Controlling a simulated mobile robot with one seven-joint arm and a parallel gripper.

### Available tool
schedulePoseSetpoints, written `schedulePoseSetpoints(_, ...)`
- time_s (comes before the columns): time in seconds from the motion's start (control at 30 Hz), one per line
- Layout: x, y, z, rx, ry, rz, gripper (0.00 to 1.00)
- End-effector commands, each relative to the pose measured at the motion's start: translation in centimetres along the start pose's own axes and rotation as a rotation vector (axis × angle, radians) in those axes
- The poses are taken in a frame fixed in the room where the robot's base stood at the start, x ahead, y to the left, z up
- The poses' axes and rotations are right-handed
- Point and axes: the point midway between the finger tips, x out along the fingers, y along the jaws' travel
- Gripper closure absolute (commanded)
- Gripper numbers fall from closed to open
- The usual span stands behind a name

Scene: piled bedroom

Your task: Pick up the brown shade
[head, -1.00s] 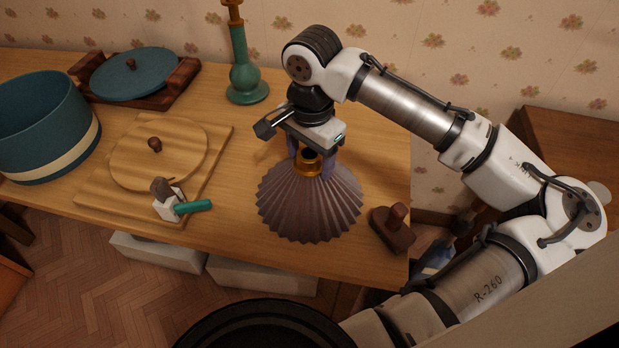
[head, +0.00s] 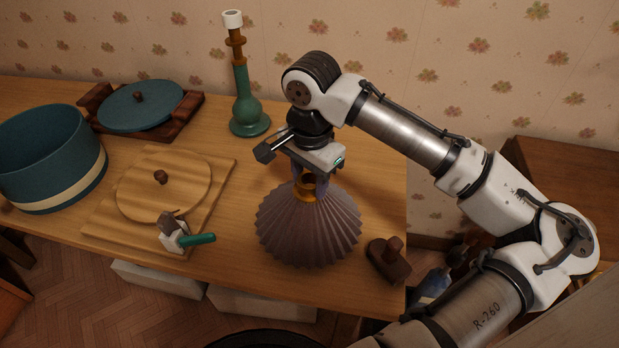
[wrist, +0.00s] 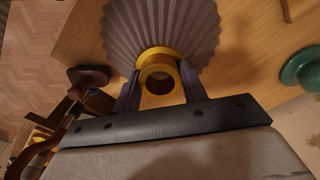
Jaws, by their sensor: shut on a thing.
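The brown shade (head: 309,228) is a pleated cone with a brass collar at its top, near the table's front right edge in the head view. My gripper (head: 310,178) is above it, with its fingers shut on the brass collar. In the wrist view the shade (wrist: 161,25) spreads out beyond the fingers, and the gripper (wrist: 158,88) has one finger on each side of the collar. The shade is upright; I cannot tell whether its lower rim touches the table.
A green lamp base (head: 247,108) stands behind, to the left. A brown wooden block with a knob (head: 388,262) is close on the right. A wooden board (head: 115,222), a small hammer-like tool (head: 186,237) and a teal pot (head: 50,160) are on the left. The table edge is in front.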

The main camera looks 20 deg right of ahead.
Motion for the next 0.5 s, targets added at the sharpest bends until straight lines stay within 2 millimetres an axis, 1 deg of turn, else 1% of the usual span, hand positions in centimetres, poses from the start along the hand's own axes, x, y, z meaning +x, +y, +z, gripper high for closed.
schedulePoseSetpoints(0.03, -1.8, -0.1, 0.0, 0.000, -0.001, -0.002, 0.94)
schedulePoseSetpoints(0.3, -7.3, -0.2, 0.0, 0.000, -0.002, -0.001, 0.94)
schedulePoseSetpoints(0.37, -8.4, -0.2, 0.0, 0.001, -0.002, -0.001, 0.94)
schedulePoseSetpoints(0.5, -11.7, -0.3, -0.1, 0.001, 0.001, -0.003, 0.94)
